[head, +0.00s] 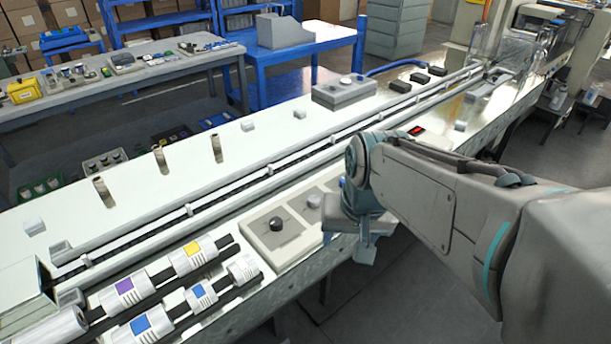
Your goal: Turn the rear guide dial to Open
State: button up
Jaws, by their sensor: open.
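A grey control box (343,92) on the rear side of the conveyor carries a pale round dial (345,80). Its markings are too small to read, so I cannot tell its setting or whether it is the rear guide dial. On the front side, a pale panel carries a black knob (276,224). A grey panel beside it carries a pale knob (314,201). My gripper (363,250) hangs at the front edge of the machine, right of these panels and well apart from the rear box. It is open; my wrist partly hides it and the panel behind.
Long guide rails (270,170) run along the white machine bed. Several upright posts (160,160) stand on the bed's rear side. Rolls with coloured labels (188,258) lie at the front left. Small black blocks (420,77) sit right of the rear box. Dark floor lies in front.

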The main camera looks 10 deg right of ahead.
jog(key=w+d+m+g+y+b, duration=0.1)
jog(key=w+d+m+y, duration=0.1)
jog(key=w+m, duration=1.05)
jog(key=m+y+b, duration=0.2)
jog(key=m, duration=0.4)
send_near(314, 198)
jog(key=x, duration=0.8)
jog(key=shift+a+f, duration=0.1)
jog(key=shift+f, duration=0.2)
jog(key=c, duration=1)
